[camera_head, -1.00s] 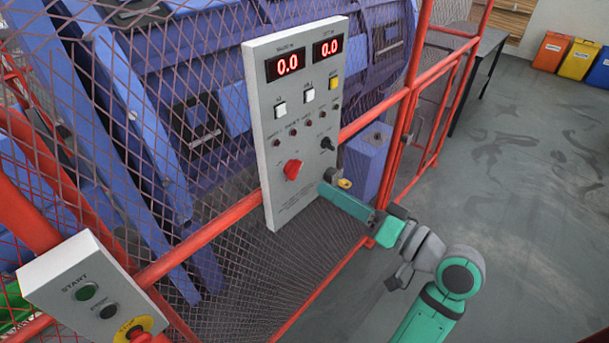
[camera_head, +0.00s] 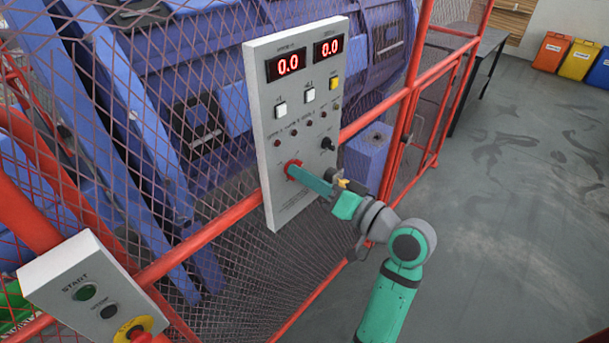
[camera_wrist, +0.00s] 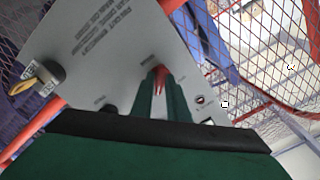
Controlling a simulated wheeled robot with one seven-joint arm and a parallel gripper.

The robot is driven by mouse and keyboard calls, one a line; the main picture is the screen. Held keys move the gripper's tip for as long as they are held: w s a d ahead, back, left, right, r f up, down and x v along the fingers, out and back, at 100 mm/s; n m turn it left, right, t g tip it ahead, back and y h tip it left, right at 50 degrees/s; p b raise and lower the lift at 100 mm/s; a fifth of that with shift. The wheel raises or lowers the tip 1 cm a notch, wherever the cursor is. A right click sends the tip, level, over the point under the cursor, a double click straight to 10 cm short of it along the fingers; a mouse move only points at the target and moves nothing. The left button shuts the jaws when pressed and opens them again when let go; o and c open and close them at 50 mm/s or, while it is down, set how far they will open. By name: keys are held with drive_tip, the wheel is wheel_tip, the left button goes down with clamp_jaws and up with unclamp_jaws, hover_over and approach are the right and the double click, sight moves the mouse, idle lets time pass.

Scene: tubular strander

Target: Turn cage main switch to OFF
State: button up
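A grey control panel (camera_head: 310,110) hangs on the red mesh fence. A red rotary switch (camera_head: 291,168) sits low on its face; the small labels around it are too blurred to read, as is its setting. My gripper (camera_head: 296,172) reaches in from the right with its tips at this red switch. In the wrist view, part of the red switch (camera_wrist: 158,82) shows between the two green fingers (camera_wrist: 160,95). I cannot tell whether they are pressed on it. The fingers hide the rest of the switch there.
The panel also carries two displays reading 0.0 (camera_head: 307,55), push buttons, small lamps and a black knob (camera_head: 328,143). A yellow-handled part (camera_wrist: 40,80) sits by the panel's edge. A START/stop box (camera_head: 90,290) is at lower left. The floor at right is clear.

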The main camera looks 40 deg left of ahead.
clamp_jaws()
drive_tip(key=shift+n, duration=0.4)
drive_tip(key=shift+w+n, duration=0.1)
drive_tip(key=shift+n, duration=8.5)
drive_tip(key=o, duration=0.5)
unclamp_jaws()
